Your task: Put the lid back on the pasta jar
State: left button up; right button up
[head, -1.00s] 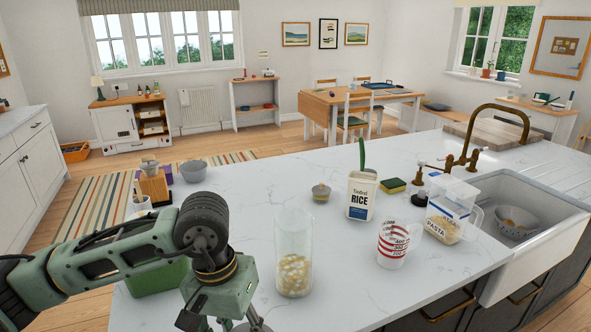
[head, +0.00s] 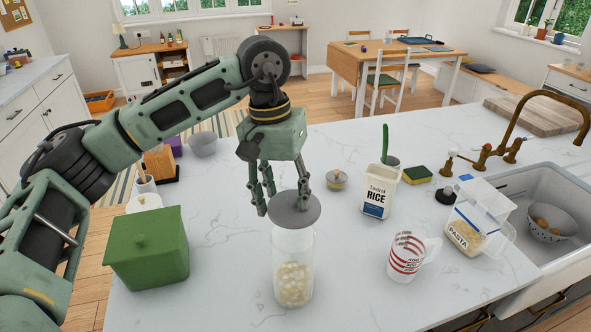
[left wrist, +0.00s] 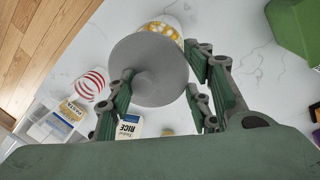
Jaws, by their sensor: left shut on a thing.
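The tall clear jar (head: 293,268) with pale pasta pieces in its bottom stands upright on the white counter. The round grey lid (head: 297,211) is over its mouth, roughly level; I cannot tell whether it touches the rim. My left gripper (head: 282,205) points down and is shut on the lid's middle, where the grip itself is partly hidden. In the left wrist view the lid (left wrist: 150,75) lies between the fingers and covers part of the jar (left wrist: 172,30). My right gripper is not in view.
A green canister (head: 147,255) stands left of the jar. A striped measuring cup (head: 405,256), a rice box (head: 377,190) and a clear tub labelled PASTA (head: 470,228) stand to the right, near the sink (head: 515,262). The counter just around the jar is clear.

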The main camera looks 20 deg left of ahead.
pick_arm(q)
jog(key=shift+w+a+f, duration=0.1)
jog(key=shift+w, duration=0.35)
jog(key=shift+s, duration=0.15)
jog(key=shift+s+f+b, duration=0.1)
jog(key=shift+s+b, duration=0.25)
jog(key=shift+s, duration=0.6)
jog(key=shift+s+f+b, duration=0.15)
jog(key=shift+f+b, duration=0.25)
jog(key=shift+f, duration=0.35)
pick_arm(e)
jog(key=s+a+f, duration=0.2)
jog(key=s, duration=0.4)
pick_arm(q)
jog(key=f+b, duration=0.1)
jog(key=w+f+b, duration=0.1)
jog(key=f, duration=0.1)
jog(key=shift+f, duration=0.3)
jog(key=shift+s+f, duration=0.1)
jog(key=shift+s, duration=0.05)
jog(key=shift+b, duration=0.3)
jog(key=shift+f, duration=0.1)
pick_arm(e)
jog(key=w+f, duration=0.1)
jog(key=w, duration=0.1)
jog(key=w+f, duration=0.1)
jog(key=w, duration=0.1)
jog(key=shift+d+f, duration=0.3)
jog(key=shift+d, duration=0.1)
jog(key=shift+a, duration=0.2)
